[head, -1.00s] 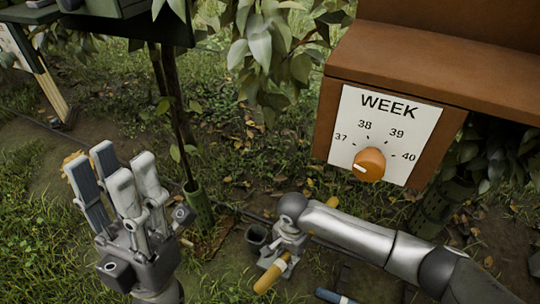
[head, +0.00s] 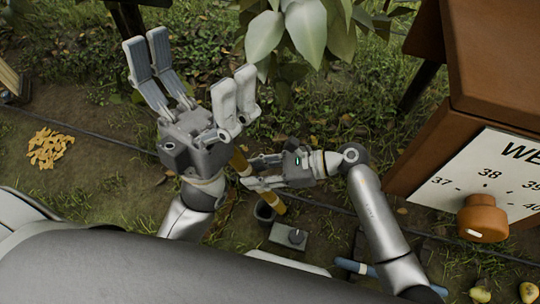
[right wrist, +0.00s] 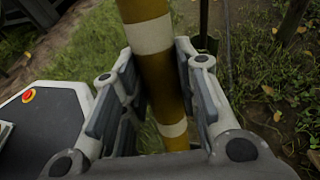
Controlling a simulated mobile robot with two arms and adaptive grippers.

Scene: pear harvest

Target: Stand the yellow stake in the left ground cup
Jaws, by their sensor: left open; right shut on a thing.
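The yellow stake (head: 277,205), with white bands, is held in my right gripper (head: 262,171). In the head view it slants from upper left to lower right, and its lower end shows just right of a dark ground cup (head: 264,212). Cup and stake look apart, but the height of that end is hard to tell. My left gripper (head: 190,85) is open and empty, fingers up, and hides part of the ground behind.
A blue stake (head: 375,270) lies on the soil at the lower right. The wooden WEEK dial box (head: 490,180) stands at the right. Leaves (head: 305,28) hang at the top. A yellow pile (head: 50,148) lies left.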

